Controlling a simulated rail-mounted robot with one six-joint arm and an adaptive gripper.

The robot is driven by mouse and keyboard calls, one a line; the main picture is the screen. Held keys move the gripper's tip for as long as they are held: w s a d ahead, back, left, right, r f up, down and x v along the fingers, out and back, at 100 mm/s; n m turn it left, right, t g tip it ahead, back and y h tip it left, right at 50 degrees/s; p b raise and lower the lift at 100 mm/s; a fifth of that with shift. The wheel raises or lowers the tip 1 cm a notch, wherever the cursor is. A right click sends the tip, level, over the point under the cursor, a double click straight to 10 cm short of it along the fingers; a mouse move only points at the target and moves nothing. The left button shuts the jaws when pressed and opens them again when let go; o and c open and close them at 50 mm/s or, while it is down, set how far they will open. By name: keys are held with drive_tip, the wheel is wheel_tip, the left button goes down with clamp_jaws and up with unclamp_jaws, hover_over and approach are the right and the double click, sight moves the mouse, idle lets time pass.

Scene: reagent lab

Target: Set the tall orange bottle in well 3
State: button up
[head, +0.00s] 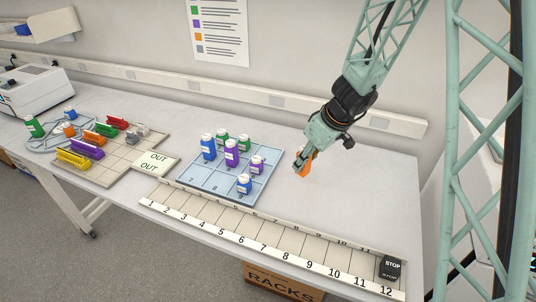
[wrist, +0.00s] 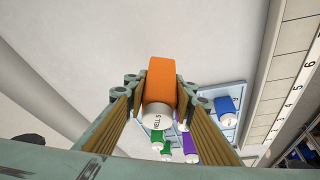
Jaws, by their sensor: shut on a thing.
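My gripper (head: 302,162) is shut on an orange bottle (head: 307,163) and holds it in the air to the right of the blue well tray (head: 215,191). In the wrist view the orange bottle (wrist: 161,82) lies between the two fingers, its pale end marked "WELL" and a numeral I cannot read surely. The blue tray holds blue, green and purple bottles, including a purple one (head: 231,153) in the middle and a blue one (head: 244,184) at the front right. Numerals show on the front wells, but the label of well 3 is not readable.
A numbered strip (head: 215,222) with a black STOP block (head: 390,267) runs along the front edge. To the left are a board of coloured racks (head: 130,150), an OUT card (head: 156,161) and another tray with a green bottle (head: 34,127). The tabletop right of the well tray is clear.

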drive_tip(key=a+n+g+y+p, duration=0.1)
drive_tip(key=a+n, duration=0.3)
drive_tip(key=a, duration=0.3)
drive_tip(key=shift+a+r+n+g, duration=0.15)
drive_tip(key=shift+r+n+g, duration=0.15)
drive_tip(key=shift+r+n, duration=0.1)
drive_tip(key=w+a+p, duration=0.1)
drive_tip(key=w+a, duration=0.1)
drive_tip(key=w, duration=0.3)
drive_tip(key=w+a+f+p, duration=0.1)
drive_tip(key=w+a, duration=0.1)
drive_tip(key=w, duration=0.3)
drive_tip(key=w+a+p, duration=0.1)
drive_tip(key=w+a, duration=0.1)
drive_tip(key=w, duration=0.2)
drive_tip(key=shift+w+f+p, duration=0.3)
drive_tip(key=shift+w+p, duration=0.1)
drive_tip(key=shift+f, duration=1.75)
drive_tip(key=shift+f, duration=0.15)
drive_tip(key=o, duration=0.8)
drive_tip(key=shift+o, duration=0.2)
